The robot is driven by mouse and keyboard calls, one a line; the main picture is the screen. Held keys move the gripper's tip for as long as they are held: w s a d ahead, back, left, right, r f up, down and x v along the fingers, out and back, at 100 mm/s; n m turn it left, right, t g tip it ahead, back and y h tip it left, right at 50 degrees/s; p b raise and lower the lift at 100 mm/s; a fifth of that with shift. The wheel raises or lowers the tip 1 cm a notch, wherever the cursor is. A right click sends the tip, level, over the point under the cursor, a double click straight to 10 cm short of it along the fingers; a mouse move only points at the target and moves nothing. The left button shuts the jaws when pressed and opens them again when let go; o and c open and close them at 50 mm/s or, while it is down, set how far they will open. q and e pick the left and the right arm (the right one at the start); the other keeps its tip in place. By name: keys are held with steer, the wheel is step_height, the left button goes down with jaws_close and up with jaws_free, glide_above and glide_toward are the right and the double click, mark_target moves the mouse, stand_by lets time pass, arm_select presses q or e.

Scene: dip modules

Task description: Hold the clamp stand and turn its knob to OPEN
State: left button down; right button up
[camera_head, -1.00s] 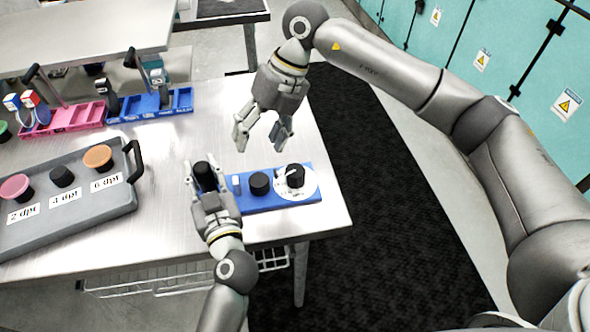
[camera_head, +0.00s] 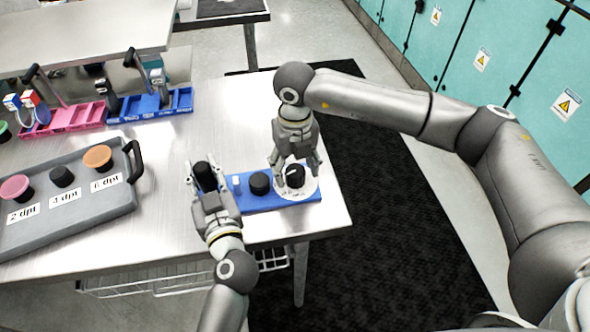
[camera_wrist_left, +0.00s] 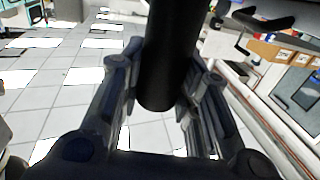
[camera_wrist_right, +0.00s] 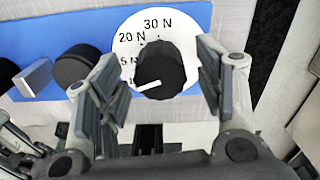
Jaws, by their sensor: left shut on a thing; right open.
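The clamp stand has a blue base (camera_head: 268,201) near the table's right front corner. A black upright post (camera_head: 204,176) stands at its left end. My left gripper (camera_head: 207,188) is shut on the post, which also shows between its fingers in the left wrist view (camera_wrist_left: 170,60). The black knob (camera_wrist_right: 162,72) with a white pointer line sits on a white dial (camera_wrist_right: 150,28) marked 20 N and 30 N; the pointer aims to the lower left in the right wrist view. My right gripper (camera_head: 297,168) is open, its fingers on either side of the knob. I cannot tell whether they touch it.
A black round part (camera_head: 259,183) and a small white block (camera_head: 236,181) sit on the base beside the dial. A grey tray (camera_head: 110,205) with labelled pots lies to the left. Pink (camera_head: 75,117) and blue (camera_head: 180,102) holders stand behind. The table's right edge is close.

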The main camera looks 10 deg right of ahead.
steer(key=shift+f, duration=0.7)
steer(key=c, duration=1)
steer(key=shift+n, duration=0.3)
steer(key=n, duration=0.2)
steer(key=shift+n, duration=0.4)
steer(key=n, duration=0.3)
steer(key=shift+n, duration=0.3)
steer(key=n, duration=0.6)
steer(key=shift+s+a+n, duration=0.1)
steer(key=shift+n, duration=0.3)
